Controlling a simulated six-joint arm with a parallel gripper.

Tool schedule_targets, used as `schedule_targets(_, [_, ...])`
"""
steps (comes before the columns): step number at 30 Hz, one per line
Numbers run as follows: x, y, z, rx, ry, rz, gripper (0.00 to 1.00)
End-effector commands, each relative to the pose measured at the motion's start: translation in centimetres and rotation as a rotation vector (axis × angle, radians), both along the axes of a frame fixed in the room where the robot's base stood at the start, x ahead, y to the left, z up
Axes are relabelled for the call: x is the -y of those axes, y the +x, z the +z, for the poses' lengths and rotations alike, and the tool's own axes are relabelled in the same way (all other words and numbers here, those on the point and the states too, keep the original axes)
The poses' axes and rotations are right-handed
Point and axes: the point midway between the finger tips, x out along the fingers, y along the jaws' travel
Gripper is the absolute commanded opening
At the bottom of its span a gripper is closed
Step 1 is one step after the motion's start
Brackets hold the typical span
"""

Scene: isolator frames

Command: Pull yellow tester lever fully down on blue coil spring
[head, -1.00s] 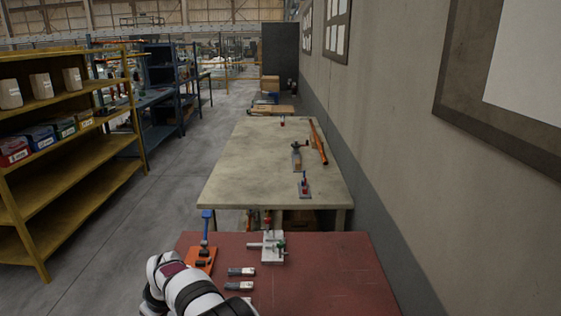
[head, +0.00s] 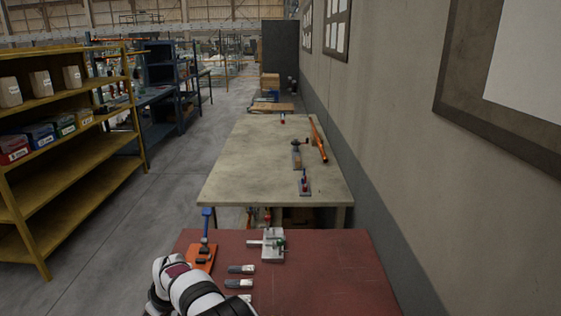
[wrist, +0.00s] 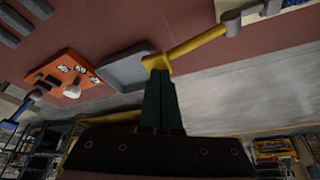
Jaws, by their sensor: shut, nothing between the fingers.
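The yellow lever (wrist: 198,44) is in the wrist view, slanting from upper right down to a yellow end above my fingertips. A grey cylindrical part (wrist: 232,22) is at its upper end. My gripper (wrist: 160,80) shows dark green fingers shut together with nothing between them. The tips are right at the lower yellow end of the lever; whether they touch it I cannot tell. I cannot make out a blue coil spring in either view. In the head view my white arm covers the lower left, and neither the yellow lever nor my gripper shows.
An orange base with a blue lever (head: 206,225) stands on the red tabletop (head: 330,270); it is also in the wrist view (wrist: 58,72). A grey tray (wrist: 122,72) lies beside it. The red table's right side is clear.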

Motion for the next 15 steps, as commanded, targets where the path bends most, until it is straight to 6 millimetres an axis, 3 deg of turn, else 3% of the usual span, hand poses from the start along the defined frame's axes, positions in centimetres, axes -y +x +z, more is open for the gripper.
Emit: schedule_targets(15, [0.01,0.13,-0.6,-0.002,0.0,-0.001,0.0])
